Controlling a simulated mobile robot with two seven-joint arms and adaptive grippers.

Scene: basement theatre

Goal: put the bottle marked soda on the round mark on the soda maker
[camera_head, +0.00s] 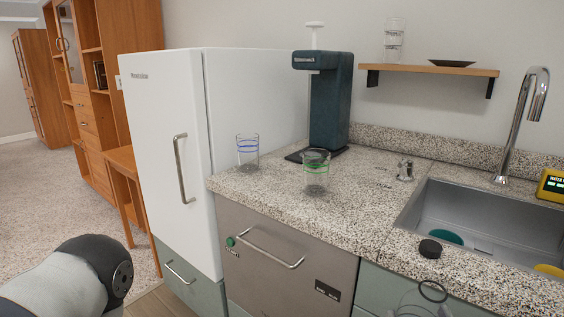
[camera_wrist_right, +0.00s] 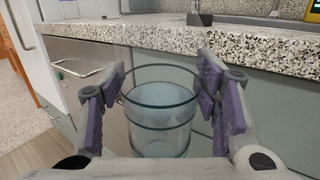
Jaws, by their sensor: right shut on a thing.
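The soda maker (camera_head: 331,105) is a dark teal machine with a white knob on top, standing at the back of the counter. Its dark base plate (camera_head: 295,156) is partly hidden by a green-ringed glass, and I cannot make out a round mark. In the right wrist view, my right gripper (camera_wrist_right: 163,92) is shut on a clear glass vessel with dark rings (camera_wrist_right: 160,120), held upright in front of the counter. No soda label is readable on it. Its ring (camera_head: 433,291) shows at the bottom of the head view. My left gripper is out of view.
A blue-ringed glass (camera_head: 247,152) and the green-ringed glass (camera_head: 316,174) stand on the counter near the soda maker. A black disc (camera_head: 430,248) lies by the sink (camera_head: 460,205). The shelf (camera_head: 430,69) holds a glass and dark dish. The fridge (camera_head: 165,140) stands left.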

